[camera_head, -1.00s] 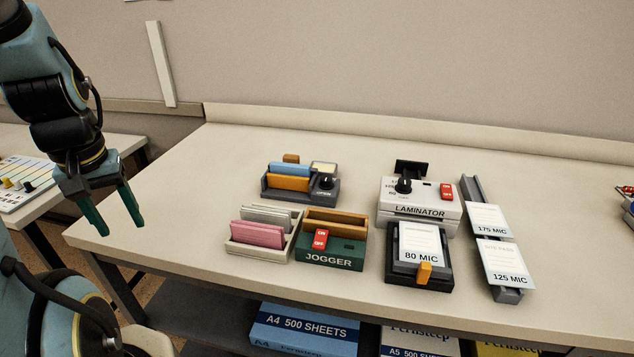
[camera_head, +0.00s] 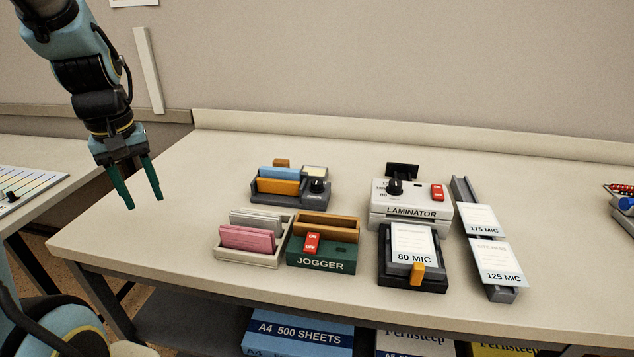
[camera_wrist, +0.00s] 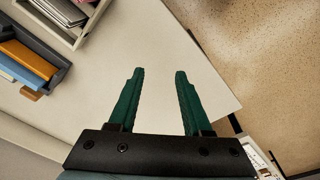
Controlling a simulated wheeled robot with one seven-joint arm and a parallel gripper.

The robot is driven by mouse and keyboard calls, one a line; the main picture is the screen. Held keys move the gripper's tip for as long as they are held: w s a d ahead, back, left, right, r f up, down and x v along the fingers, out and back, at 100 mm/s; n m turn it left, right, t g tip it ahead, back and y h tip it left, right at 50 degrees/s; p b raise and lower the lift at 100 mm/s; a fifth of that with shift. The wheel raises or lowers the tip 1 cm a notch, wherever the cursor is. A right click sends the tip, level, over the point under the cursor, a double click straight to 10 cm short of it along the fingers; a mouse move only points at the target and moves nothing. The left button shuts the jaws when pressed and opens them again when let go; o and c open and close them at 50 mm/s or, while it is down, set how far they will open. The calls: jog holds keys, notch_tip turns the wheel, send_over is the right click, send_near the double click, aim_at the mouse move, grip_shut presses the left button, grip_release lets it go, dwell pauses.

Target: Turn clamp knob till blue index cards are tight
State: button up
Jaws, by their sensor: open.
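The grey clamp unit (camera_head: 291,197) stands on the table at the back, left of the laminator. Blue cards (camera_head: 279,173) stand in it behind an orange block or card stack (camera_head: 278,187). Its black knob (camera_head: 317,185) is on the right side of the unit. I cannot tell whether the cards are tight. My gripper (camera_head: 141,197) is open and empty, over the table's left end, well left of the clamp. In the wrist view my two green fingers (camera_wrist: 157,73) are spread apart; the blue cards (camera_wrist: 20,72) show at the left edge, and the knob is out of view.
A tray with pink and white cards (camera_head: 262,261) and a green jogger (camera_head: 321,267) stand in front of the clamp. The laminator (camera_head: 410,213), an 80 MIC holder (camera_head: 412,281) and a rail of pouches (camera_head: 460,193) stand to the right. The table's left end is clear.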

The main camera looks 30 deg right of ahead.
jog(key=w+d+b, duration=0.1)
jog(key=w+d, duration=0.3)
jog(key=d, duration=0.5)
notch_tip(320, 180, up, 3)
jog(key=g+b, duration=0.1)
jog(key=b, duration=0.3)
send_over(317, 181)
jog(key=shift+n+y, duration=0.3)
jog(key=shift+n, duration=0.1)
notch_tip(317, 181, down, 10)
jog(key=shift+f+p, duration=0.25)
jog(key=shift+p, duration=0.95)
grip_shut()
